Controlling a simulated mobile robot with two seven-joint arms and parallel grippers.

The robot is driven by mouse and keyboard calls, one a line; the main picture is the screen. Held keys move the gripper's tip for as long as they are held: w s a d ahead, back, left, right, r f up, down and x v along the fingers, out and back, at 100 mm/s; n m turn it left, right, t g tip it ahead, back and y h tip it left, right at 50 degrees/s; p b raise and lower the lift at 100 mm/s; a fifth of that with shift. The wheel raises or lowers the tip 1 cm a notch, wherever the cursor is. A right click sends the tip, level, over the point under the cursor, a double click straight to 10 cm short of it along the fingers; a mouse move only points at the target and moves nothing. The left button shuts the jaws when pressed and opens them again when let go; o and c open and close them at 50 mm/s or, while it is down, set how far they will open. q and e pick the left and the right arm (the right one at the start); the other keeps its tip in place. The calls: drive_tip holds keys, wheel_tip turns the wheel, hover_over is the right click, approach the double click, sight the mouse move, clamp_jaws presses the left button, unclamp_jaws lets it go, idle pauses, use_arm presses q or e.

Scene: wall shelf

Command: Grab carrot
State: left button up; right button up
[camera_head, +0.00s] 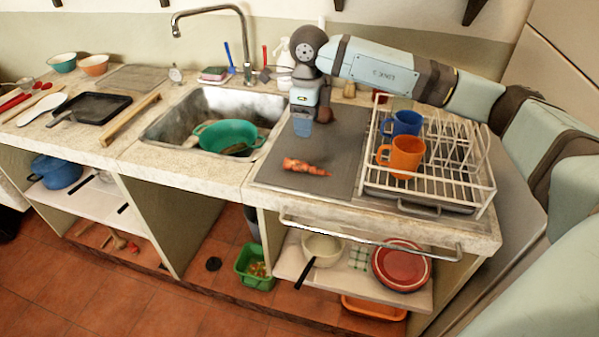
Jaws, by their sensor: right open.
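An orange carrot (305,167) lies on the dark grey mat (337,150) on the counter, right of the sink. My right arm reaches in from the right, and my right gripper (308,122) points down over the back left part of the mat. It is behind the carrot in the picture, apart from it, and open. Its fingers are small here, and a bluish shape shows at their lower end. My left gripper is not in view.
A white dish rack (478,190) with an orange mug (401,156) and a blue mug (403,123) stands right of the carrot. The sink (172,127) with a green colander (226,133) is to the left. A metal rail (370,240) runs along the counter front.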

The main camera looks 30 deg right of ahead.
sight(307, 165)
wheel_tip(307, 165, down, 14)
drive_tip(key=shift+w+d+r, duration=0.1)
drive_tip(key=shift+d+r, duration=0.05)
drive_tip(key=shift+r, duration=0.05)
drive_tip(key=c, duration=1)
